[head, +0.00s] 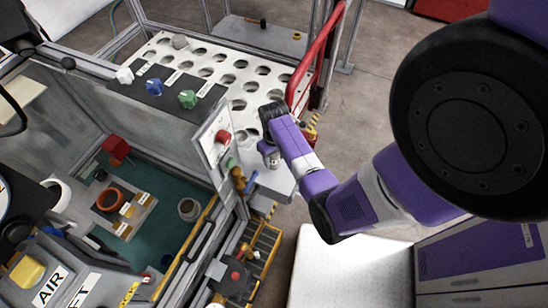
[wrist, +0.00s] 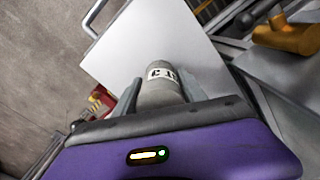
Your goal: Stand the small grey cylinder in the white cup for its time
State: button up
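A small grey cylinder (wrist: 161,88) with a white label band sits between the two fingers of my gripper (wrist: 161,93) in the wrist view. The fingers press on it from both sides. In the head view my gripper (head: 270,150) hangs at the right of the station, above a light grey surface, with the cylinder mostly hidden at its tip. A white round rim (head: 60,196), possibly the white cup, shows at the left in the work bay. An orange cup (head: 110,199) and a grey cup (head: 189,208) stand in the same bay.
A white tray with holes (head: 228,75) lies behind the bay. Blue (head: 154,87), green (head: 188,99) and white knobs (head: 124,75) stand on a dark strip. A panel with a red button (head: 222,136) and a red rail (head: 315,60) rise near my arm.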

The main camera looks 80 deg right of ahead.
jog(key=shift+o, duration=1.4)
jog(key=shift+r, duration=0.15)
